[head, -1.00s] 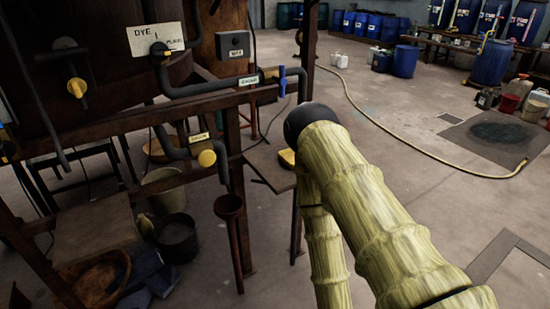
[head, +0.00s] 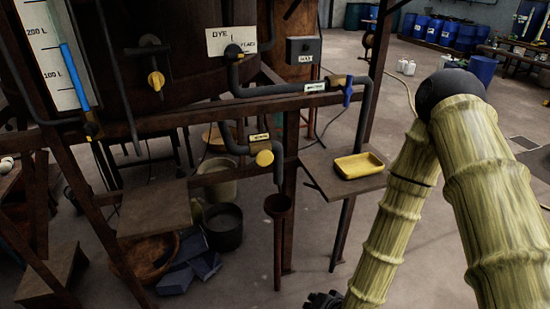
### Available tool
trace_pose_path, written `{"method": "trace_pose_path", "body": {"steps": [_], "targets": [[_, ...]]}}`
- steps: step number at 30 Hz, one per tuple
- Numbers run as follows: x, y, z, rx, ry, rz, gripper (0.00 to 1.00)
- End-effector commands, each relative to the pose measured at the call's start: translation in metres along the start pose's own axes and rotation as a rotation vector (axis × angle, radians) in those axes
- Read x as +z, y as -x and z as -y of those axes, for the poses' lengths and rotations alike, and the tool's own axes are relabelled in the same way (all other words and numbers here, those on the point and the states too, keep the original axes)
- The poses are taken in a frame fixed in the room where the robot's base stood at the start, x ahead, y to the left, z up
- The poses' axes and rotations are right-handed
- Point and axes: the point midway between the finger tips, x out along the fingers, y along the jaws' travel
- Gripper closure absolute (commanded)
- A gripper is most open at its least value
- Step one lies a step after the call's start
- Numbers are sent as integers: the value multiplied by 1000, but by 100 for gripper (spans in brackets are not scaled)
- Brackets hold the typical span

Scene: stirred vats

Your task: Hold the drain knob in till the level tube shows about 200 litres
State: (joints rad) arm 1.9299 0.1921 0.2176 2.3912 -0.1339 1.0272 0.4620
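The drain knob (head: 264,158) is a round yellow knob on a dark pipe, under a small yellow label (head: 259,137). The level tube (head: 75,75) stands at the upper left against a white scale marked 100 L and 200 L. Its blue column ends between the two labels, a little below the 200 L one. A dark piece that looks like part of my gripper (head: 324,300) shows at the bottom edge, below and right of the knob and apart from it. Its fingers are mostly out of frame, so I cannot tell whether they are open.
A rusty funnel (head: 278,205) stands below the knob. A yellow tray (head: 358,166) sits on a small shelf to the right. A blue-handled valve (head: 347,92) and a yellow tap (head: 155,80) are on other pipes. Dark frame posts surround the pipes. Floor is open behind my arm.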

Motion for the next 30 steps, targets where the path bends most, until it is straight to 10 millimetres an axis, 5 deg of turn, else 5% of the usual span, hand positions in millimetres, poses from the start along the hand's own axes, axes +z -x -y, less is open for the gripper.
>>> {"method": "trace_pose_path", "body": {"steps": [1, 6, 12, 18, 30], "targets": [[-31, 8, 42, -91, -78, -66, 100], [-117, 43, 159, -402, -335, -223, 100], [-181, 93, 240, -663, -526, -301, 100], [-200, 113, 264, -756, -590, -317, 100], [-202, 111, 267, -756, -589, -316, 100]]}}
